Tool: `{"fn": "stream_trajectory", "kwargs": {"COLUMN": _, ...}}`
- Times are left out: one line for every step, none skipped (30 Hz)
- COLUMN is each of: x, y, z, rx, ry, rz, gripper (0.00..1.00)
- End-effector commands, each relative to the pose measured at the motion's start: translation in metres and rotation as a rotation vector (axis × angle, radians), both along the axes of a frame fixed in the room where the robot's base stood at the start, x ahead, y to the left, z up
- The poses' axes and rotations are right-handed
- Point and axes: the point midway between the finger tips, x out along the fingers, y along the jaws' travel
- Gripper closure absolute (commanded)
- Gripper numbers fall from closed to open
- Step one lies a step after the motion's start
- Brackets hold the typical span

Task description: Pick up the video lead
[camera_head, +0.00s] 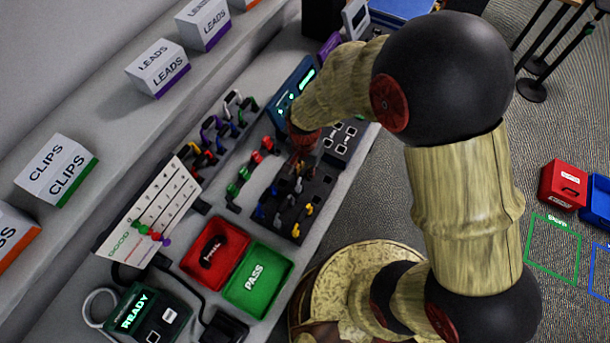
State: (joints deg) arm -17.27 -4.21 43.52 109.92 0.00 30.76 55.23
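I cannot tell which item is the video lead, as no label for it can be read. Short coloured leads stand in a long rack (200,165) at the back of the bench. More leads, yellow, blue and orange, sit in a dark holder (300,200) nearer the front. A row of red and green connectors (250,172) lies between them. My gripper (302,160) points down over the bench at the far end of the dark holder. Its fingers are small and dark against the clutter, so their opening and any hold on a lead are unclear.
A red tray (234,237) holding a dark item and a green PASS tray (278,263) sit at the front. Near them are a READY box (158,302) and a white score board (165,205). A blue-screened device (290,92) stands behind my gripper. Label boxes line the shelf.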

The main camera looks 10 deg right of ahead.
Motion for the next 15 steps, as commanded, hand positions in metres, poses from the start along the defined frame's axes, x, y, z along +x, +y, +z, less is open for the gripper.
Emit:
{"fn": "stream_trajectory", "kwargs": {"x": 0.0, "y": 0.0, "z": 0.0, "rx": 0.0, "ry": 0.0, "rz": 0.0, "gripper": 0.88}}
{"fn": "stream_trajectory", "kwargs": {"x": 0.0, "y": 0.0, "z": 0.0, "rx": 0.0, "ry": 0.0, "rz": 0.0, "gripper": 0.9}}
{"fn": "stream_trajectory", "kwargs": {"x": 0.0, "y": 0.0, "z": 0.0, "rx": 0.0, "ry": 0.0, "rz": 0.0, "gripper": 0.92}}
{"fn": "stream_trajectory", "kwargs": {"x": 0.0, "y": 0.0, "z": 0.0, "rx": 0.0, "ry": 0.0, "rz": 0.0, "gripper": 0.94}}
{"fn": "stream_trajectory", "kwargs": {"x": 0.0, "y": 0.0, "z": 0.0, "rx": 0.0, "ry": 0.0, "rz": 0.0, "gripper": 0.96}}
{"fn": "stream_trajectory", "kwargs": {"x": 0.0, "y": 0.0, "z": 0.0, "rx": 0.0, "ry": 0.0, "rz": 0.0, "gripper": 0.98}}
{"fn": "stream_trajectory", "kwargs": {"x": 0.0, "y": 0.0, "z": 0.0, "rx": 0.0, "ry": 0.0, "rz": 0.0, "gripper": 1.0}}
{"fn": "stream_trajectory", "kwargs": {"x": 0.0, "y": 0.0, "z": 0.0, "rx": 0.0, "ry": 0.0, "rz": 0.0, "gripper": 1.0}}
{"fn": "stream_trajectory", "kwargs": {"x": 0.0, "y": 0.0, "z": 0.0, "rx": 0.0, "ry": 0.0, "rz": 0.0, "gripper": 1.0}}
{"fn": "stream_trajectory", "kwargs": {"x": 0.0, "y": 0.0, "z": 0.0, "rx": 0.0, "ry": 0.0, "rz": 0.0, "gripper": 1.0}}
{"fn": "stream_trajectory", "kwargs": {"x": 0.0, "y": 0.0, "z": 0.0001, "rx": 0.0, "ry": 0.0, "rz": 0.0, "gripper": 1.0}}
{"fn": "stream_trajectory", "kwargs": {"x": 0.0, "y": 0.0, "z": 0.0001, "rx": 0.0, "ry": 0.0, "rz": 0.0, "gripper": 1.0}}
{"fn": "stream_trajectory", "kwargs": {"x": 0.0, "y": 0.0, "z": 0.0001, "rx": 0.0, "ry": 0.0, "rz": 0.0, "gripper": 1.0}}
{"fn": "stream_trajectory", "kwargs": {"x": 0.0, "y": 0.0, "z": 0.0001, "rx": 0.0, "ry": 0.0, "rz": 0.0, "gripper": 1.0}}
{"fn": "stream_trajectory", "kwargs": {"x": 0.0001, "y": 0.0, "z": 0.0002, "rx": 0.0, "ry": 0.0, "rz": 0.0, "gripper": 1.0}}
